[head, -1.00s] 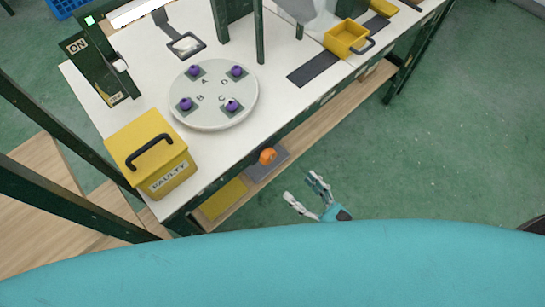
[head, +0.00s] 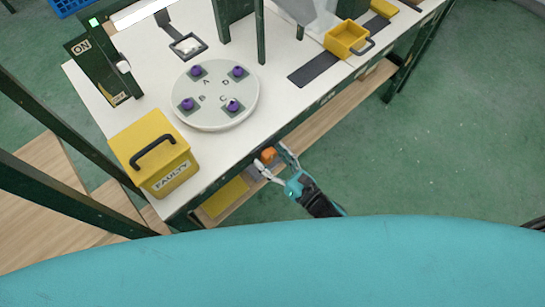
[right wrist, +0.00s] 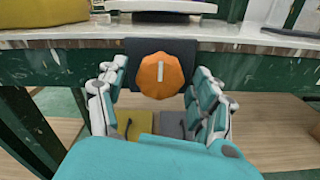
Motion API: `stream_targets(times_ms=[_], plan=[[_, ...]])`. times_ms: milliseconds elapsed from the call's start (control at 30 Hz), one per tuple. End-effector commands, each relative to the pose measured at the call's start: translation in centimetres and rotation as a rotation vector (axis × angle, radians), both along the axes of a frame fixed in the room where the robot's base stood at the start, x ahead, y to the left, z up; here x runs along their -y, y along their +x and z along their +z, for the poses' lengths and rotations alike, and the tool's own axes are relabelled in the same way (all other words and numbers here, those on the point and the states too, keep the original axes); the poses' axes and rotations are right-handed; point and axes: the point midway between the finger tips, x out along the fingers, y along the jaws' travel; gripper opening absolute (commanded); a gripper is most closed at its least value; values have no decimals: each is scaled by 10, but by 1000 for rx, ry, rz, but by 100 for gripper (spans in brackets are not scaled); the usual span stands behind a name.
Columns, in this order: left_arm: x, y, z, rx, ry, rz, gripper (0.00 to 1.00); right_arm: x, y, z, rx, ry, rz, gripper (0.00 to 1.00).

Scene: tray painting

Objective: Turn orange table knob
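The orange knob (right wrist: 160,75) is mounted on a dark plate (right wrist: 183,52) on the front edge of the table. A white line on its face stands about upright. In the head view the knob (head: 268,154) shows at the table's front edge, partly behind the gripper. My right gripper (right wrist: 160,90) is open, with one finger on each side of the knob in the wrist view. I cannot tell whether the fingers touch it. In the head view the right gripper (head: 272,162) reaches toward the knob from the front. My left gripper is not in view.
On the white tabletop (head: 275,110) stand a round turntable (head: 205,118) with several purple-topped pieces and a yellow FAULTY box (head: 150,150). A yellow bin (head: 346,37) is farther right. A wooden shelf (head: 330,110) runs below. The green floor in front is clear.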

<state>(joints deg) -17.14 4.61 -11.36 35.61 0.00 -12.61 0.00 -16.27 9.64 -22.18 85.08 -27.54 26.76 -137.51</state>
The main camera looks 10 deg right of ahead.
Motion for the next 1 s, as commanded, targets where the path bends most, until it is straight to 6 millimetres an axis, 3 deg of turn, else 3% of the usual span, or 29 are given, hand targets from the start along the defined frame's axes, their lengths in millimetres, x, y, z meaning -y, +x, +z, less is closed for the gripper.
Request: stream_targets(times_ms=[67, 400, 767, 1000], plan=[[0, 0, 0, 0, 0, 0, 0, 0, 0, 0, 0, 0, 0, 56], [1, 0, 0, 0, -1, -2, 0, 0, 0, 0, 0, 0, 0, 12], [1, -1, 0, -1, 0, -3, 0, 0, 0, 0, -37, 51, 0, 12], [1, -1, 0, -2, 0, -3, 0, 1, 0, 0, -133, 183, 0, 12]])
